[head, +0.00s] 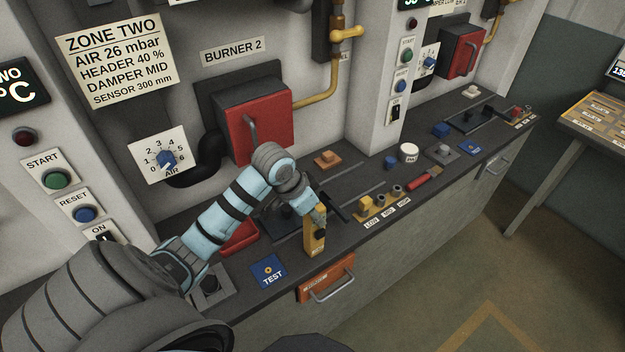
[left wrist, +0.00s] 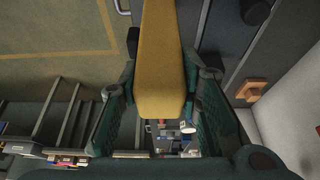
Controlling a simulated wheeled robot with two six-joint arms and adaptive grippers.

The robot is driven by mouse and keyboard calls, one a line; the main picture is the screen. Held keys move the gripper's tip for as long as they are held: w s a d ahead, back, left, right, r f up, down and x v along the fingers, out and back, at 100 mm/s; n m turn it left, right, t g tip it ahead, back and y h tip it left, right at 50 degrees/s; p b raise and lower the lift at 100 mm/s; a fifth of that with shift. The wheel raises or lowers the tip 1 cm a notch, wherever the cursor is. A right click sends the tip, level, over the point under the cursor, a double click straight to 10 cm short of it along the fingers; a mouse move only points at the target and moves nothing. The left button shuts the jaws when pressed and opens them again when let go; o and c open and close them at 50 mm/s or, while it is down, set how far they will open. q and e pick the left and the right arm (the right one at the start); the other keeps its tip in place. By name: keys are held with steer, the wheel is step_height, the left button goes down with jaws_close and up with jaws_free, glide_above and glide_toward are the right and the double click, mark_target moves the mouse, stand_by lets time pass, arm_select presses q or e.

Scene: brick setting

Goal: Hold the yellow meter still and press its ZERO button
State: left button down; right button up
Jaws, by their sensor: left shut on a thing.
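The yellow meter (head: 309,243) is upright near the bench's front edge in the head view. A small dark round spot shows on its face; I cannot read a ZERO label. My left gripper (head: 319,213) is at the meter's upper part. In the left wrist view the meter (left wrist: 160,60) lies between the two green fingers of the gripper (left wrist: 158,82), which is shut on it. I cannot tell whether the meter's foot touches the bench. My right gripper is in neither view.
A blue TEST pad (head: 268,271) lies left of the meter, and an orange drawer (head: 327,280) with a handle is below. Yellow and grey weights (head: 366,206) and a red-handled tool (head: 425,181) are to the right. A red burner box (head: 262,128) is behind.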

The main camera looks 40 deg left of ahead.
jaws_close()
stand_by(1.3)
